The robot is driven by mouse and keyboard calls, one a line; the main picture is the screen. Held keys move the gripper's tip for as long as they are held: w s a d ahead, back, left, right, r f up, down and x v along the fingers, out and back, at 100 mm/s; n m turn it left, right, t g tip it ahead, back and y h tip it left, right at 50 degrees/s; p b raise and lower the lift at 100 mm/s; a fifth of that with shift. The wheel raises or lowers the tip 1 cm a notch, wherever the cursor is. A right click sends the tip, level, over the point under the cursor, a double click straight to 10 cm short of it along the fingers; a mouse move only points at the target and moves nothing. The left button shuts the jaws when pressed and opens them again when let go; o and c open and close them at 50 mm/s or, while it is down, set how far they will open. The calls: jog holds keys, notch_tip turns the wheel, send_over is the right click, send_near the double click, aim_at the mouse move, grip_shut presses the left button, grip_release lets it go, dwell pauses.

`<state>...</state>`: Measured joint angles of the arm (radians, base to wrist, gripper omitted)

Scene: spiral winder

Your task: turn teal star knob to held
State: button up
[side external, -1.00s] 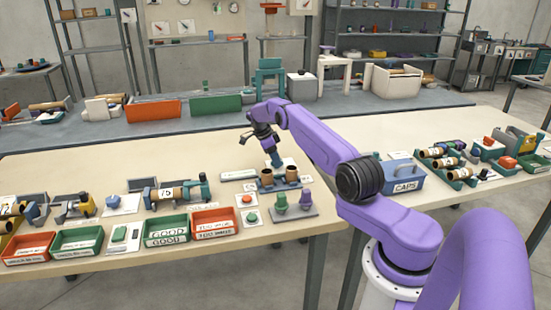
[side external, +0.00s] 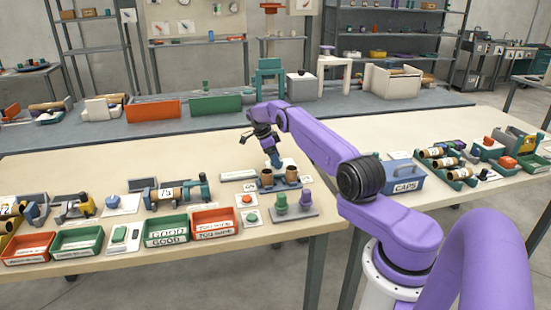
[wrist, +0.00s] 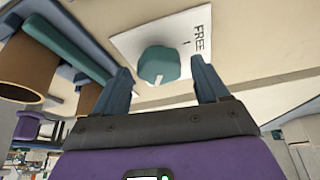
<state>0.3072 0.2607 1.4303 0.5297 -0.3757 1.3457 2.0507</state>
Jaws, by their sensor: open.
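The teal star knob (wrist: 159,64) sits on a white plate (wrist: 128,42) in the wrist view. A pale mark shows at its lower edge, and the plate's printed word FREE with a short tick lies to its right. My gripper (wrist: 160,72) is open, with one blue finger on each side of the knob and a visible gap on both sides. In the side view my gripper (side external: 274,160) points down behind the brown tubes, and I cannot make out the knob there.
Brown cardboard tubes (side external: 292,173) stand in a blue-grey holder close in front of my gripper; one tube (wrist: 28,68) is at the left in the wrist view. Green and purple knobs (side external: 281,202) stand nearer the front edge. A blue CAPS box (side external: 405,186) is to the right.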

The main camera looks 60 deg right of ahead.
jog(key=shift+r, duration=0.1)
jog(key=v, duration=0.7)
jog(key=shift+r, duration=0.2)
